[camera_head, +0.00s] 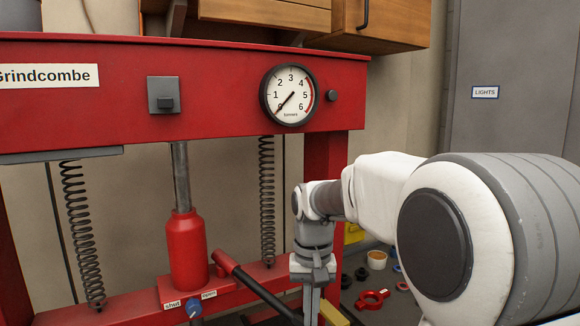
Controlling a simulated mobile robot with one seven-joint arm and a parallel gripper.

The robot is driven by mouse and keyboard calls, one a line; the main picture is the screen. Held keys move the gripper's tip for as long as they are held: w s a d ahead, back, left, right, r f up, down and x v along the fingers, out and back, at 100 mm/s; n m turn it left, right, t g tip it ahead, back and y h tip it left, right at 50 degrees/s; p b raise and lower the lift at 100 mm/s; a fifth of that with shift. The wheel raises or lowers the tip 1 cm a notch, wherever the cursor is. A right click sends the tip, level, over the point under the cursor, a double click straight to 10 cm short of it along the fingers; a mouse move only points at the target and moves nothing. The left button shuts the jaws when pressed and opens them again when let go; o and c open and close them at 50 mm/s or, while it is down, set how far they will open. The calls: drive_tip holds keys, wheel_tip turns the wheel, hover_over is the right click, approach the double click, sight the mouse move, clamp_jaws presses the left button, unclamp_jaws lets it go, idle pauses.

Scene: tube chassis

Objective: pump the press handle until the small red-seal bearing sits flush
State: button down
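The red press (220,80) fills the left and middle. Its pump handle (262,290) is a dark bar in a red socket, slanting down to the right from beside the red jack (186,250). My gripper (314,305) points down at the handle's lower right end; its fingertips run toward the bottom edge, and I cannot tell whether they are closed on the bar. The gauge (289,96) needle sits near 0. A blue release knob (194,308) lies between "shut" and "open" labels; its setting is unclear. I cannot make out the red-seal bearing or its seat under the press.
Coil springs (78,230) hang on both sides of the jack. A bench (382,316) on the right holds a red part (372,299), a small tan-topped cup (377,259) and several rings. My arm covers the right side. Wooden cabinets (380,25) hang above.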

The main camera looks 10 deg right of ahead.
wheel_tip(320, 180, up, 15)
drive_tip(key=p, duration=1.2)
drive_tip(key=shift+f, duration=0.2)
wheel_tip(320, 180, down, 16)
drive_tip(key=b, duration=1)
drive_tip(key=shift+r, duration=0.15)
wheel_tip(320, 180, up, 16)
drive_tip(key=p, duration=1.2)
drive_tip(key=shift+f, duration=0.25)
